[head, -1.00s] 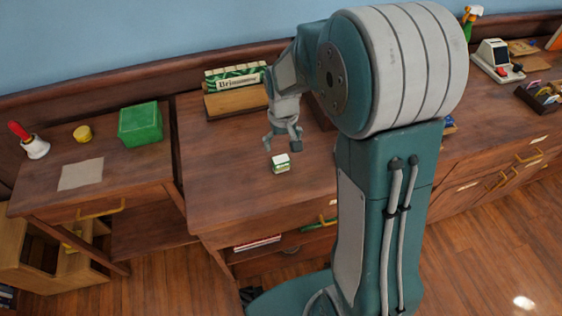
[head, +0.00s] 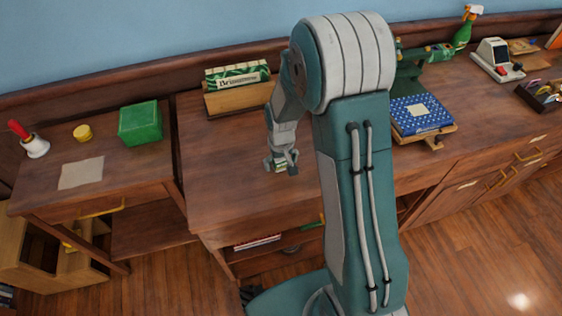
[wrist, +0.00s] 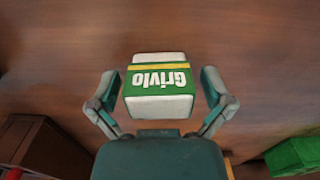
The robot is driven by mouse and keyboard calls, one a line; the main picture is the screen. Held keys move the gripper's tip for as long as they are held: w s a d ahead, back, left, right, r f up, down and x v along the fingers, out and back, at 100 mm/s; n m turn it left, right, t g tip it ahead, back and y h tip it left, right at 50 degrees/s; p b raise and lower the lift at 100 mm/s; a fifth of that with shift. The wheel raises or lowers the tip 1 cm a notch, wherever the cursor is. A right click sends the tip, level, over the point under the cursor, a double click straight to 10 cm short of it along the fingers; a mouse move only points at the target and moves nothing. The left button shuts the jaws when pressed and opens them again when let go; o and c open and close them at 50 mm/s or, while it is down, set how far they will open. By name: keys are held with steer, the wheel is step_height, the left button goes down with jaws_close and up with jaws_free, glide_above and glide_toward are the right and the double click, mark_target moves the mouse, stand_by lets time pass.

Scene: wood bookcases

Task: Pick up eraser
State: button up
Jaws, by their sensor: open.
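The eraser (wrist: 158,86) is a white block with a green sleeve that reads "Grivlo" and a yellow stripe. It lies on the brown wooden desk top. In the wrist view my gripper (wrist: 160,90) is open, with one finger to the left of the eraser and one to the right, and a gap shows on each side. In the head view my gripper (head: 282,166) is low over the desk and hides most of the eraser (head: 274,167).
A wooden holder (head: 238,101) with a green box stands behind my gripper. A green box (head: 140,123) sits on the left table. A blue patterned book (head: 421,115) lies on a stand to the right of my arm. The desk around the eraser is clear.

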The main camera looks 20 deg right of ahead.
steer(key=c, duration=1.2)
steer(key=shift+o, duration=0.2)
steer(key=shift+r, duration=0.1)
steer(key=shift+r, duration=0.3)
step_height(320, 180, up, 3)
steer(key=shift+f, duration=0.1)
steer(key=s+d+r, duration=0.9)
steer(key=s, duration=0.1)
steer(key=shift+s+d+r, duration=0.15)
steer(key=shift+s+r, duration=0.1)
